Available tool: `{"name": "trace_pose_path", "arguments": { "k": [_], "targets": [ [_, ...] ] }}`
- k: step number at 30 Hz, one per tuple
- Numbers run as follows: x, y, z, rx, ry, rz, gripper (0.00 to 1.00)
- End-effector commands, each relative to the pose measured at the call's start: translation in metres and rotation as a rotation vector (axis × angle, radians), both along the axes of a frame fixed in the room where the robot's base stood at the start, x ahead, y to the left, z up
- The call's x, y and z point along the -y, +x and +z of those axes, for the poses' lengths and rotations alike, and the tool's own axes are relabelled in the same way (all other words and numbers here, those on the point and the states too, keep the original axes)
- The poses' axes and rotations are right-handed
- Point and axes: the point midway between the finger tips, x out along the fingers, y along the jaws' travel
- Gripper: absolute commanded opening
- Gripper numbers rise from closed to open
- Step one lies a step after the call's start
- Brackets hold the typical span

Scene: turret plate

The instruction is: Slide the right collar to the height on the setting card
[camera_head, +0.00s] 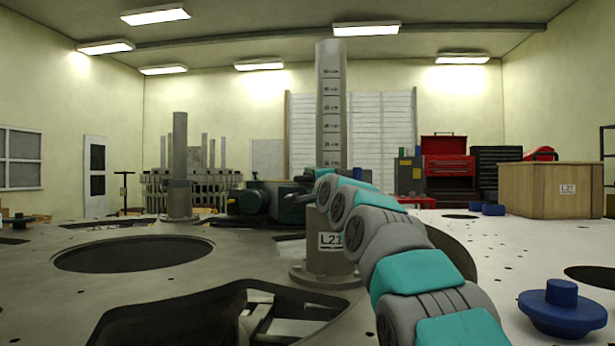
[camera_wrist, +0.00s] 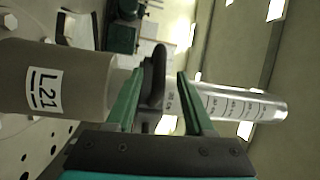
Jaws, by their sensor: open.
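The right post (camera_head: 331,105), a grey column with scale marks, stands near the middle of the head view. Its wider lower sleeve (camera_head: 330,250) carries a white "L21" label (camera_head: 331,241); sleeve (camera_wrist: 88,85) and label (camera_wrist: 45,89) show at left in the wrist view. A dark collar-like piece (camera_wrist: 152,90) sits at the post just above the sleeve. My gripper (camera_wrist: 159,74) is open, with its green fingers on either side of this piece. Contact cannot be told. In the head view my gripper (camera_head: 298,190) partly hides this stretch of post. No height setting is readable.
A second post (camera_head: 180,145) stands at left on the grey plate (camera_head: 225,250), which has a large round hole (camera_head: 133,252). A blue knob (camera_head: 562,305) is at lower right.

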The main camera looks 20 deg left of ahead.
Motion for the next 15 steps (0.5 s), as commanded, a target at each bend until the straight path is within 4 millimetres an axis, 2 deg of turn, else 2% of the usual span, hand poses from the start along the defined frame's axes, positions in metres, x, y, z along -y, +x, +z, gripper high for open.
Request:
{"name": "trace_pose_path", "arguments": {
  "k": [6,15],
  "targets": [
    [-0.012,0.017,0.003,-0.003,0.000,0.001,0.53],
    [-0.023,0.032,0.004,-0.002,0.001,0.001,0.53]
  ]
}}
